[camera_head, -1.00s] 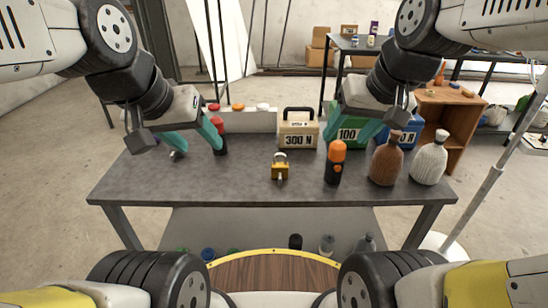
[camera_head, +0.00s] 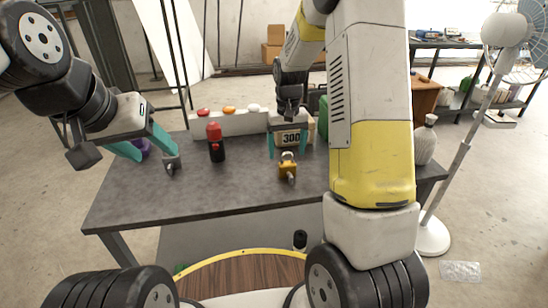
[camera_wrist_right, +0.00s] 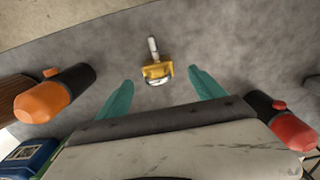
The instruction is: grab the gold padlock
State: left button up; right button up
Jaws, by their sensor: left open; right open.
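My right gripper (camera_head: 287,150) is open and points down just behind and above the padlock. In the right wrist view, my right gripper's (camera_wrist_right: 161,82) teal fingers are spread on either side of the padlock's shackle end, with clear gaps and no contact visible. My left gripper (camera_head: 155,152) is open and empty over the table's left side, near a grey padlock (camera_head: 172,164).
A red-and-black flashlight (camera_head: 217,147) stands left of the gold padlock. An orange-and-black flashlight (camera_wrist_right: 52,95) stands on its other side, hidden by my right arm in the head view. The 300 N box (camera_head: 291,138) is behind. The table front (camera_head: 220,195) is clear.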

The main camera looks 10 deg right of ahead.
aim_at(287, 163)
jog(key=f, duration=0.7)
jog(key=shift+w+d, duration=0.1)
jog(key=shift+d, duration=0.1)
jog(key=c, duration=1.6)
jog(key=shift+r, duration=0.1)
grip_shut()
jog(key=shift+r, duration=0.1)
